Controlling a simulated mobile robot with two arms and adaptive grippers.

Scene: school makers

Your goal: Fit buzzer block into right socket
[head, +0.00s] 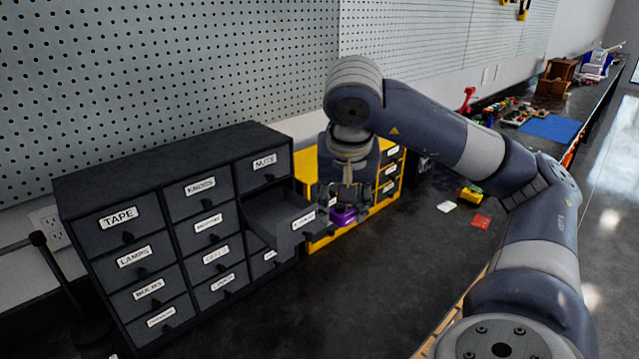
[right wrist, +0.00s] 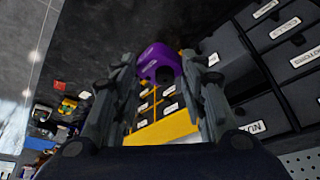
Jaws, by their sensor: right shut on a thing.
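A purple block (head: 343,215), which I take to be the buzzer block, is held between the fingers of my right gripper (head: 346,194), in front of the yellow drawer cabinet. In the right wrist view the purple block (right wrist: 157,60) shows a dark round spot and sits between the fingertips. My right gripper is shut on it, and it appears to be held above the dark worktop. I cannot make out the right socket in either view. My left gripper is not in view.
A dark drawer cabinet (head: 120,188) stands at left, with one drawer (head: 283,216) pulled out close beside my gripper. The yellow cabinet (head: 310,168) is behind. A red piece (head: 481,221), a white piece (head: 447,206) and a yellow block (head: 470,195) lie at right. The worktop's front middle is clear.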

